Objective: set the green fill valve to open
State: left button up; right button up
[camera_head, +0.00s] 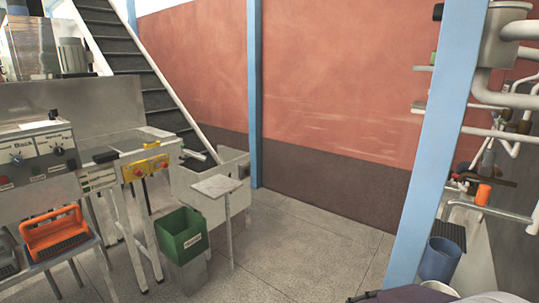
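I cannot make out a green fill valve for certain. Small green parts show among the pipes at the right edge, one on an upper ledge (433,57) and one lower down behind the blue post; they are too small to identify. Neither my left nor my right gripper is in view.
A filling machine with a knob panel (40,148) stands at left, with an orange tote (60,228) before it. A yellow button box (146,168), green bin (182,235) and small stand (216,186) follow. A blue post (447,110) partly hides pipes (510,100). Middle floor is clear.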

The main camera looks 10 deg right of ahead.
aim_at(501, 120)
jog(key=i+j+u, duration=0.35)
jog(key=u, duration=0.15)
jog(key=i+j+u, duration=0.45)
jog(key=i+l+z, duration=0.1)
jog(key=z, duration=0.3)
jog(key=i+z, duration=0.45)
jog(key=z, duration=0.3)
jog(key=i+j+z, duration=0.1)
jog(key=z, duration=0.25)
jog(key=i+l+z, duration=0.3)
jog(key=i+z, duration=0.2)
jog(key=i, duration=0.25)
jog(key=i+z, duration=0.45)
jog(key=i, duration=0.35)
jog(key=i+z, duration=0.2)
jog(key=i, duration=0.35)
jog(key=i+j+z, duration=0.2)
jog(key=i, duration=0.35)
jog(key=i+j+z, duration=0.15)
jog(key=i, duration=0.4)
jog(key=i+z, duration=0.15)
jog(key=z, duration=0.35)
jog(key=i+j+z, duration=0.15)
jog(key=z, duration=0.35)
jog(key=i+j+z, duration=0.15)
jog(key=z, duration=0.3)
jog(key=i+j+z, duration=0.15)
jog(key=z, duration=0.35)
